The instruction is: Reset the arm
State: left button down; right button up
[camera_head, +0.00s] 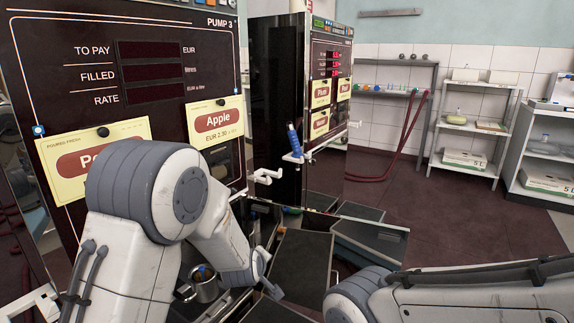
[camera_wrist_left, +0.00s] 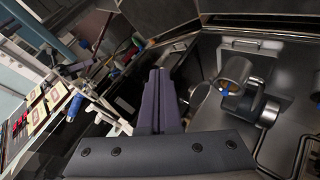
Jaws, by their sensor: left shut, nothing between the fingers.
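My left arm comes in from the left in the head view and bends down in front of the pump. Its gripper (camera_head: 267,277) is partly hidden behind the wrist, low over the pump's base. In the left wrist view the two purple-grey fingers (camera_wrist_left: 158,92) lie together, shut and empty. They are beside a metal cup (camera_wrist_left: 237,70), apart from it. Of my right arm, only a pale link shows at the lower right of the head view; its gripper is out of frame.
Pump 3 (camera_head: 155,22) stands close at the left with an Apple card (camera_head: 216,121). A second pump has a blue-handled nozzle (camera_head: 294,139) on its side. Dark open panels (camera_head: 300,268) lie below. A metal mug (camera_head: 204,287) sits near my left wrist. Shelves (camera_head: 480,115) stand far right beyond clear floor.

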pick_arm(q)
jog(key=s+d+r+m+g+h, duration=0.25)
jog(key=s+d+m, duration=0.4)
jog(key=s, duration=0.55)
jog(key=s+a+r+m+g+y, duration=0.15)
jog(key=s+m+g, duration=0.3)
jog(key=s, duration=0.85)
jog(key=s+a+r+m+g+y, duration=0.1)
jog(key=s+r+m+g, duration=0.35)
jog(key=s, duration=0.75)
notch_tip(320, 180, up, 25)
jog(key=m+t+p, duration=0.1)
jog(key=p, duration=2.5)
jog(key=shift+s+a+f, duration=0.15)
jog(key=shift+s+a, duration=0.15)
jog(key=shift+s, duration=0.15)
jog(key=shift+m+t, duration=0.25)
